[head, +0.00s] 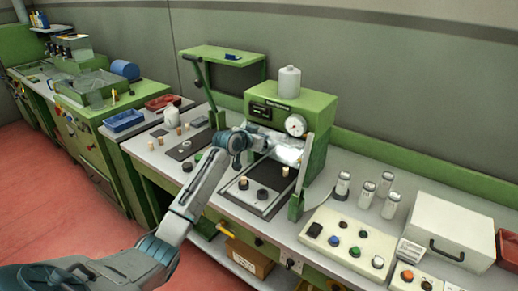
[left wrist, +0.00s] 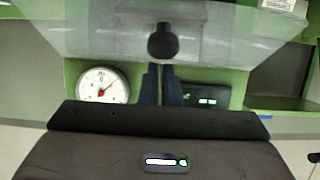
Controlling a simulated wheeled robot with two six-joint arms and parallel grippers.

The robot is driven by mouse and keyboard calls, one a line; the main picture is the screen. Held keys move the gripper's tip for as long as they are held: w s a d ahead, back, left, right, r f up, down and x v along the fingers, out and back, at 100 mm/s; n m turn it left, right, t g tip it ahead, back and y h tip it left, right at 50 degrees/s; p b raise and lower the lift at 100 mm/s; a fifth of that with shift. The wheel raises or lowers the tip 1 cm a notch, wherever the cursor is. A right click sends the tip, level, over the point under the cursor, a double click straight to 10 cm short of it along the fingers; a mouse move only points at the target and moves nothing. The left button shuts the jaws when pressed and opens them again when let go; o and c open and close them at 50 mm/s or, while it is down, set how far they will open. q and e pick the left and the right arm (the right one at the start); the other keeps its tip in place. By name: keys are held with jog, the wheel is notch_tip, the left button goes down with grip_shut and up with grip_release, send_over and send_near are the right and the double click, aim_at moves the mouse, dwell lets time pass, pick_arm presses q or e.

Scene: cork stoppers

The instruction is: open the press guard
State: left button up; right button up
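The press (head: 318,108) is a green box with a round gauge (head: 296,125) and a dark display. Its clear guard (head: 289,152) hangs across the front, and I cannot tell how far it is lifted. In the left wrist view the guard (left wrist: 110,35) spans the top, with a dark round knob (left wrist: 163,42) on it. My left gripper (head: 264,145) is in front of the press at the guard. In the wrist view its fingers (left wrist: 161,72) are nearly together, with the knob just beyond their tips, not between them. My right gripper is not in view.
A control panel (head: 348,243) with coloured buttons and several capped jars (head: 366,194) stand to the right. A white box (head: 450,232) is at the far right. A dark tray (head: 236,195) with corks lies below the press. A green lever stand (head: 222,54) rises left of it.

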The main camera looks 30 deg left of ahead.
pick_arm(q)
jog(key=o, duration=0.4)
jog(key=shift+s+d, duration=0.1)
jog(key=shift+s, duration=0.1)
jog(key=shift+c, duration=0.2)
jog(key=o, duration=0.3)
jog(key=shift+w+f, duration=0.1)
jog(key=shift+f, duration=0.05)
jog(key=shift+o, duration=1.2)
jog(key=shift+w+f, duration=0.2)
jog(key=shift+f, duration=0.05)
jog(key=shift+w+a+f, duration=0.15)
jog(key=shift+a+f, duration=0.05)
jog(key=b+v, duration=0.3)
jog(key=v, duration=0.7)
jog(key=shift+s+r+b, duration=0.25)
jog(key=shift+s+b, duration=0.1)
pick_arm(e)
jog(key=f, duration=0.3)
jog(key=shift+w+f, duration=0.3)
